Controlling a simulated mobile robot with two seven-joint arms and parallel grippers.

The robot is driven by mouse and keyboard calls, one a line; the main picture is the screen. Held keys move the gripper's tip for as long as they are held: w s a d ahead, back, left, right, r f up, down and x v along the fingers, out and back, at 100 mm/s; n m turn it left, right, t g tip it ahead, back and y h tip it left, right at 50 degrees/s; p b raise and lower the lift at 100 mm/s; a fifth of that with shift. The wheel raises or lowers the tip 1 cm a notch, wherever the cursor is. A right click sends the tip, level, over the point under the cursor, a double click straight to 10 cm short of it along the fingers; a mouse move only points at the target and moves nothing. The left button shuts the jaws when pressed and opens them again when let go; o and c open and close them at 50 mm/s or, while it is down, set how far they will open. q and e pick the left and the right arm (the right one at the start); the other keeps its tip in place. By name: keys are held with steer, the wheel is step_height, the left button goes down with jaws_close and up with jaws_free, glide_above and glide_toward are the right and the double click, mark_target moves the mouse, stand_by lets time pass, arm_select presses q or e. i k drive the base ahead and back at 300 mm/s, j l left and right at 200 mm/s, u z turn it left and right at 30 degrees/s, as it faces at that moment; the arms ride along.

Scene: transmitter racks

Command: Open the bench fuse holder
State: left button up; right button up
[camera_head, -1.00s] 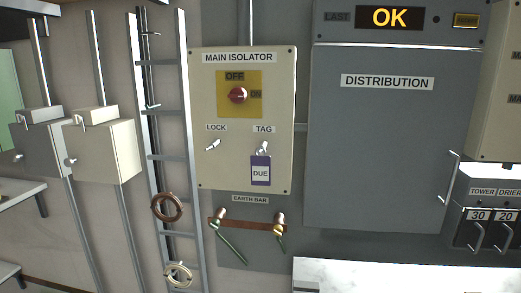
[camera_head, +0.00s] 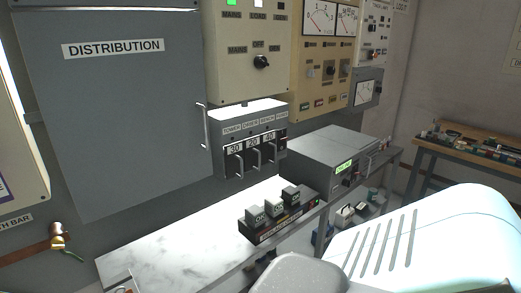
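A grey fuse panel (camera_head: 249,147) sits on the wall right of the distribution cabinet, with a row of small labels along its top. The first label reads TOWER and the second DRIER; the others are too small to read surely, so I cannot tell which marks the bench holder. Below are holders with pull handles: one marked 30 (camera_head: 236,160), one marked 20 (camera_head: 253,155) and one marked 40 (camera_head: 270,150). A darker position (camera_head: 282,143) lies at the right end. Neither of my grippers is in view; a white part of my arm fills the lower right.
A marble-topped bench (camera_head: 165,245) runs below the panel. A black rack (camera_head: 283,226) with three grey blocks marked OK stands on it, and a grey instrument (camera_head: 325,160) stands farther right. The distribution cabinet (camera_head: 120,115) is closed, with a handle (camera_head: 204,126) at its right edge.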

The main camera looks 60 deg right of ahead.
mark_target(269, 148)
steer(key=z, duration=1.85)
